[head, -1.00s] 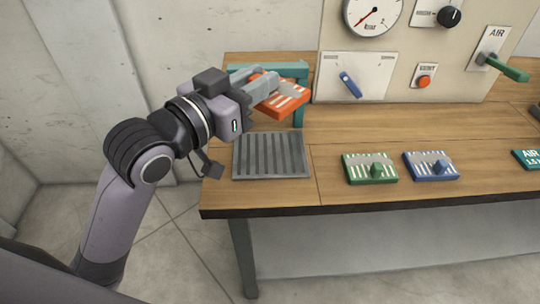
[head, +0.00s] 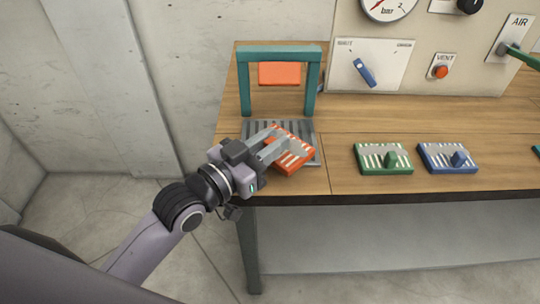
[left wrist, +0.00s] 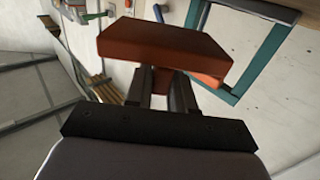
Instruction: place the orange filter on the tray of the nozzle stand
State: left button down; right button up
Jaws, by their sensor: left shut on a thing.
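The orange filter (head: 293,155) is a flat block with pale slots on top. My left gripper (head: 270,146) is shut on it. It is over the right front part of the grey slatted tray (head: 256,126), tilted in the picture, with one corner past the tray's front edge. I cannot tell whether it touches the tray. The teal nozzle stand (head: 245,85) rises behind the tray, with an orange block (head: 280,73) under its crossbar. In the left wrist view the filter (left wrist: 160,45) is across the fingers, with the teal frame (left wrist: 262,62) to the right. My right gripper is out of view.
A green filter (head: 384,162) and a blue filter (head: 447,160) lie on the wooden bench to the right. A panel with a gauge (head: 390,8), a blue lever (head: 364,72) and a red vent button (head: 440,72) stands at the back. Bare bench lies between tray and green filter.

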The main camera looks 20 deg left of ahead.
pick_arm(q)
jog(key=shift+f, duration=1.5)
jog(key=shift+f, duration=0.15)
jog(key=c, duration=1)
grip_release()
